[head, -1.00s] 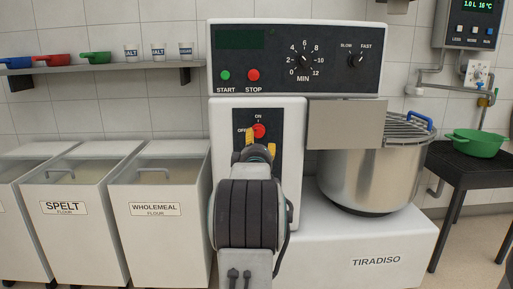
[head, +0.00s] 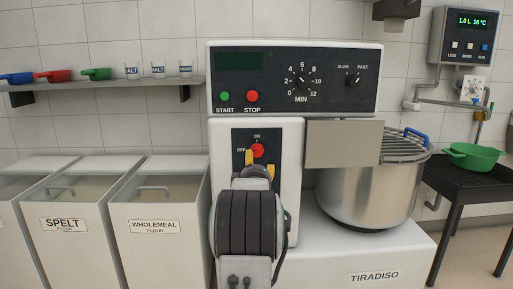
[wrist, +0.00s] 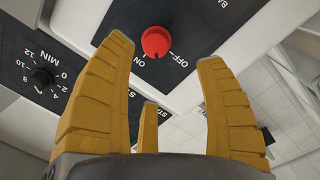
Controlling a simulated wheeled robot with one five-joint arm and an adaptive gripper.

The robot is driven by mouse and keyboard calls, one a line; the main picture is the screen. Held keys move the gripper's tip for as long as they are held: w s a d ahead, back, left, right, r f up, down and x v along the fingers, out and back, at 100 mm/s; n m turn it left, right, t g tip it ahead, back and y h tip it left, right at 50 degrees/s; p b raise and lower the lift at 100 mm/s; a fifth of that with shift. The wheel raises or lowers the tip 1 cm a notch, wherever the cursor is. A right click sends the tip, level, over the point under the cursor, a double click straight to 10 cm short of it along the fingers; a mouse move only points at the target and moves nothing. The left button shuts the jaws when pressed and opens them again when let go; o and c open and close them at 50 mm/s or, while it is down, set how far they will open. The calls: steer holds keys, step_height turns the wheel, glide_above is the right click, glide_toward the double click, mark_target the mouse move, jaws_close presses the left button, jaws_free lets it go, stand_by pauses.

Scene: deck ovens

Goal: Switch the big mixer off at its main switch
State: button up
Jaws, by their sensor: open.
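The big mixer (head: 290,135) stands straight ahead. Its main switch is a red knob (head: 258,150) on a dark plate, with ON printed above it and OFF to its left. In the wrist view the red knob (wrist: 156,42) shows between and beyond my open yellow fingers, with a gap on both sides. Which mark the knob points to is hard to tell. My gripper (head: 260,164) is open and empty just below and in front of the knob in the head view; it also shows in the wrist view (wrist: 165,52). My arm hides the plate's lower part.
Above the switch is the control panel (head: 325,78) with green START (head: 225,96), red STOP (head: 252,96) and two dials. A steel bowl (head: 365,195) with a grid and a grey guard (head: 343,144) are at the right. Flour bins (head: 157,245) stand at the left.

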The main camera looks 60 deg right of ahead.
mark_target(257, 153)
steer(key=shift+w+d+r+m, duration=0.1)
steer(key=shift+w+d+m, duration=0.65)
steer(key=shift+m, duration=1.65)
steer(key=shift+w+d+r+m, duration=0.1)
steer(key=shift+w+d+m, duration=0.15)
steer(key=shift+d+m, duration=1.55)
steer(key=shift+w+d+m, duration=0.3)
steer(key=shift+w+m, duration=0.2)
steer(key=shift+m, duration=2.5)
steer(key=shift+b+x, duration=0.9)
steer(key=shift+x, duration=1.25)
steer(key=shift+r, duration=0.15)
steer(key=shift+c, duration=0.5)
steer(key=c, duration=1.1)
